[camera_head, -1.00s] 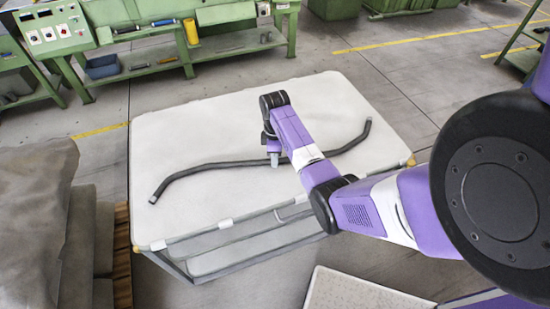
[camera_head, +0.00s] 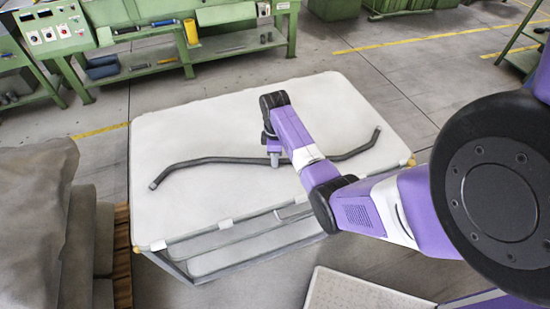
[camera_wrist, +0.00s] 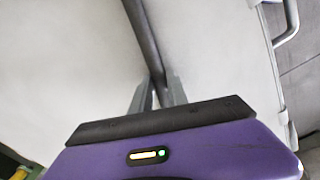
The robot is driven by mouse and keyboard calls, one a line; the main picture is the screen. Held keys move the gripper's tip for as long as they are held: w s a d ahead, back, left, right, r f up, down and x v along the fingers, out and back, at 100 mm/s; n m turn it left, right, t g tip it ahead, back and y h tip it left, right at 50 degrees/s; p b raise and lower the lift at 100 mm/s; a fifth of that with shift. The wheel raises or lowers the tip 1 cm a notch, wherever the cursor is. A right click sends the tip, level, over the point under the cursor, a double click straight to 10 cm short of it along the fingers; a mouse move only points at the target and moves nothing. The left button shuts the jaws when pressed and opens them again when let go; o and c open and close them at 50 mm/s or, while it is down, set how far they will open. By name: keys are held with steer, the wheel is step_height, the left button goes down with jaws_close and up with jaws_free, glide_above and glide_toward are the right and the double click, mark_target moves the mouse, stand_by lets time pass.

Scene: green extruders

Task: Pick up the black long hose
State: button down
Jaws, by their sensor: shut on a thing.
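The black long hose (camera_head: 215,160) stretches across the white table top (camera_head: 200,125), bent near both ends. Its left end lies toward the table's left side and its right end points up toward the right edge. My gripper (camera_head: 275,161) is at the middle of the hose, pointing down. In the wrist view the hose (camera_wrist: 142,35) runs down to between the two grey fingers of my gripper (camera_wrist: 157,92), which are shut on it. My arm hides part of the hose right of the grip. I cannot tell whether the hose is off the surface.
A green machine bench (camera_head: 150,70) with a yellow cylinder (camera_head: 191,31) stands behind the table. A grey covered stack (camera_head: 35,200) is at the left. A light panel (camera_head: 350,290) is at the front. Much of the table top is clear.

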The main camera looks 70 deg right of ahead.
steer(key=shift+r, duration=0.1)
step_height(320, 180, up, 20)
steer(key=p, duration=0.6)
steer(key=shift+p, duration=0.4)
